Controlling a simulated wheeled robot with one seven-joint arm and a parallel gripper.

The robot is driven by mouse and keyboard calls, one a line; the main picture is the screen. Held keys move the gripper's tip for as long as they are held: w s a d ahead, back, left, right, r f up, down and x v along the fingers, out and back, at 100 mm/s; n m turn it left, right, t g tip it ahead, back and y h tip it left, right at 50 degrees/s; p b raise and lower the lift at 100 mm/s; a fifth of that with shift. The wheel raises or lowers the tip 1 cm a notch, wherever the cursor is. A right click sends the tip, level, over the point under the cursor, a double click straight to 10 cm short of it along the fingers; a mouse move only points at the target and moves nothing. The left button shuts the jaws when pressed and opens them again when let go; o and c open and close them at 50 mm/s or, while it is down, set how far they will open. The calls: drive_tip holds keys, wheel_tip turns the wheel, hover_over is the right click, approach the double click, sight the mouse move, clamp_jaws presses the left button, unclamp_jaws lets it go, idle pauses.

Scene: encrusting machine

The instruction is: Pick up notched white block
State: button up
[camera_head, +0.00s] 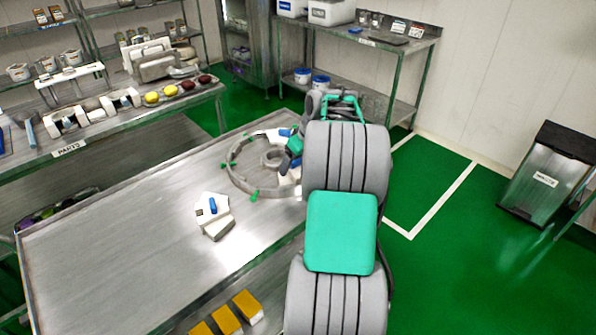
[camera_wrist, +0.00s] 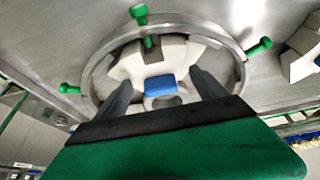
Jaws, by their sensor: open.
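A white block with a blue grip (camera_wrist: 160,85) on top lies inside a metal ring with green knobs in the wrist view; notches show in its outline (camera_wrist: 185,50). In the head view it is partly hidden by my arm, with a white part (camera_head: 286,177) showing. My gripper (camera_wrist: 160,80) is open, its dark fingers on either side of the blue grip. Contact with the block cannot be told. Another white block (camera_head: 204,204) with a blue top piece sits on the table to the left of the ring, and shows at the right edge in the wrist view (camera_wrist: 302,62).
The metal ring (camera_head: 232,168) stands on the steel table (camera_head: 120,245). A parts shelf (camera_head: 110,140) stands at the left, a waste bin (camera_head: 540,185) at the right.

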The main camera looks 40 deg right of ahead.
drive_tip(key=shift+c, duration=0.5)
drive_tip(key=shift+r, duration=0.1)
clamp_jaws()
idle(0.3)
